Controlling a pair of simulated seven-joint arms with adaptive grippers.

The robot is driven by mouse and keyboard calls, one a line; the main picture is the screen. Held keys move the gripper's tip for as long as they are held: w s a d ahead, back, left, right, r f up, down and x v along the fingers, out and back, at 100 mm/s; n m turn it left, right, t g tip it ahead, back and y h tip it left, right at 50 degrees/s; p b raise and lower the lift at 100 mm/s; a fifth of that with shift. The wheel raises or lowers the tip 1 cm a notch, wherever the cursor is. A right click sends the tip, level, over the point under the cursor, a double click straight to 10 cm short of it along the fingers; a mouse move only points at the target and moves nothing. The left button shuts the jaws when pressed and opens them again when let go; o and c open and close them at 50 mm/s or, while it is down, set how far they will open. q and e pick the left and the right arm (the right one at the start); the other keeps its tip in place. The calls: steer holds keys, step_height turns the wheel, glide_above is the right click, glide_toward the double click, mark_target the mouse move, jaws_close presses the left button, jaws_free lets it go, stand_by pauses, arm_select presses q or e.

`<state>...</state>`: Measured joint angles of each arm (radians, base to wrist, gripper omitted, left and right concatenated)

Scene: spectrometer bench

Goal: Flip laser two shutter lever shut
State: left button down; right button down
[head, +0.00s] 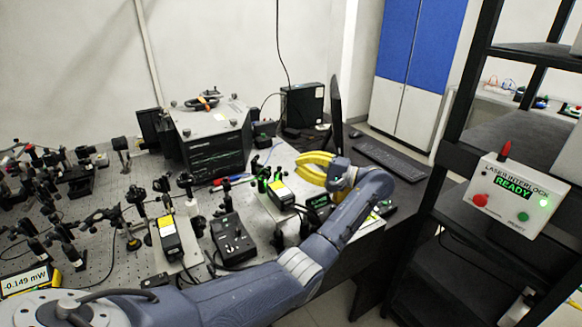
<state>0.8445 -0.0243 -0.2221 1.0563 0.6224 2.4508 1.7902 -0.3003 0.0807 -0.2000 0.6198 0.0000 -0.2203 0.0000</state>
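Two black laser boxes with yellow labels stand on the optical bench. One is the nearer laser (170,240) at centre left. The other is the farther laser (281,196), near the bench's right edge. I cannot read which is laser two, and no shutter lever can be made out clearly. My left gripper (299,166) has yellow fingers that look parted, with nothing visible between them. It is just above and to the right of the farther laser; I see no clear contact. My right gripper is out of view.
Small optic mounts (262,177) stand just left of my gripper. A black controller box (232,240) sits between the lasers. A power meter (30,280) is at left. The interlock panel (508,197) on the right rack reads READY. A keyboard (390,159) lies behind my arm.

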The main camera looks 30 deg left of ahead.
arm_select(q)
steer(key=shift+s+a+r, duration=0.1)
steer(key=shift+s+a, duration=0.35)
steer(key=shift+s, duration=0.3)
steer(key=shift+s+a, duration=0.45)
steer(key=shift+s, duration=0.3)
steer(key=shift+d, duration=0.1)
